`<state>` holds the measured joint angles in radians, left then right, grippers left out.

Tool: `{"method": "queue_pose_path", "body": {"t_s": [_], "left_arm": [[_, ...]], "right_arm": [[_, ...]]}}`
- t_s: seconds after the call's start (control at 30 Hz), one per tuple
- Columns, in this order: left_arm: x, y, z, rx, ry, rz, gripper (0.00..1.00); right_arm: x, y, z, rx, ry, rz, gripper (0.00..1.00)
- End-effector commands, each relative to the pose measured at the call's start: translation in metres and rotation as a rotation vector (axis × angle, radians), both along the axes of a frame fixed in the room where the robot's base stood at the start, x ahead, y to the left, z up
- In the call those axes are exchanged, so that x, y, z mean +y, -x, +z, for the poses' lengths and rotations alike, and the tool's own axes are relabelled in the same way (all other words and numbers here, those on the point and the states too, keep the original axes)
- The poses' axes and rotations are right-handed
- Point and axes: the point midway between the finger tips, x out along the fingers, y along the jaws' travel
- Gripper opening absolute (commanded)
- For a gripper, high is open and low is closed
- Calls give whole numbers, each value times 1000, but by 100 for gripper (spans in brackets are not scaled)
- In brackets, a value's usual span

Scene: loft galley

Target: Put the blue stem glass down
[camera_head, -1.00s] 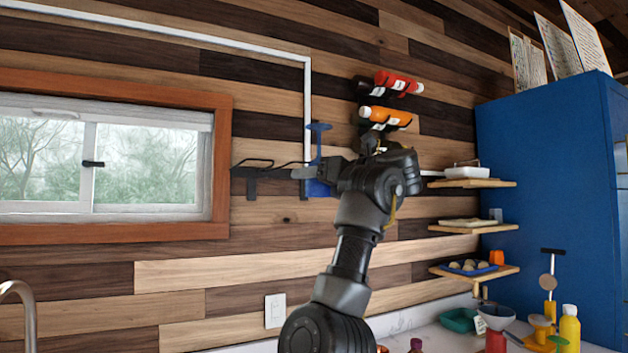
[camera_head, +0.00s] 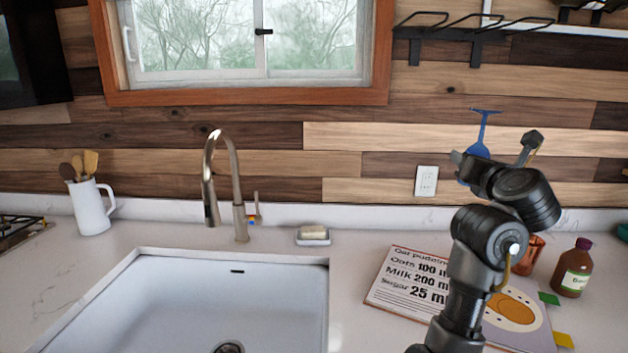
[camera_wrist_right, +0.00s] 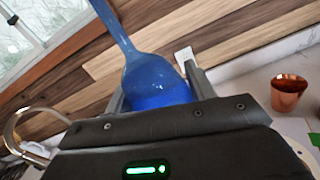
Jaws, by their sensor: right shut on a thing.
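The blue stem glass (camera_head: 481,140) is held upside down in my right gripper (camera_head: 464,168), its foot up and its bowl down, in front of the wood wall above the counter. In the right wrist view the gripper (camera_wrist_right: 155,98) is shut around the blue bowl (camera_wrist_right: 152,78), with the stem rising to the upper left. The bowl is partly hidden by the gripper in both views. The glass is apart from the counter (camera_head: 345,285). My left gripper is not in view.
A recipe board (camera_head: 405,285) lies on the counter below my right arm. A copper cup (camera_head: 530,253) and a brown bottle (camera_head: 573,268) stand to its right. The sink (camera_head: 200,305), faucet (camera_head: 238,200) and soap dish (camera_head: 313,236) are left. A black wall rack (camera_head: 475,35) hangs above.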

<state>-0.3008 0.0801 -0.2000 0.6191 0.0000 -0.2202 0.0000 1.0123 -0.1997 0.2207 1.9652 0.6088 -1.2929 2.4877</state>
Motion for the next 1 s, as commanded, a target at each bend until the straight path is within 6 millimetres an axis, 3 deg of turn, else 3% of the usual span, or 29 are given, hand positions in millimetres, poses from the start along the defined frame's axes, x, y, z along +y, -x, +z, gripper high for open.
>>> {"method": "queue_pose_path", "body": {"t_s": [0.03, 0.33, 0.5, 0.7, 1.0], "left_arm": [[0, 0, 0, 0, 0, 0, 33], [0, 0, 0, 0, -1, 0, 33], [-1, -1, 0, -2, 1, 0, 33], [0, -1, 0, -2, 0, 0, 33], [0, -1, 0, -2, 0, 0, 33]], "right_arm": [[7, 5, -24, 8, 8, -11, 29], [66, 58, -133, 7, 7, 24, 29], [96, 97, -176, 6, -1, 79, 29], [111, 119, -195, 3, -1, 112, 29], [113, 121, -197, 3, -1, 115, 29]]}}
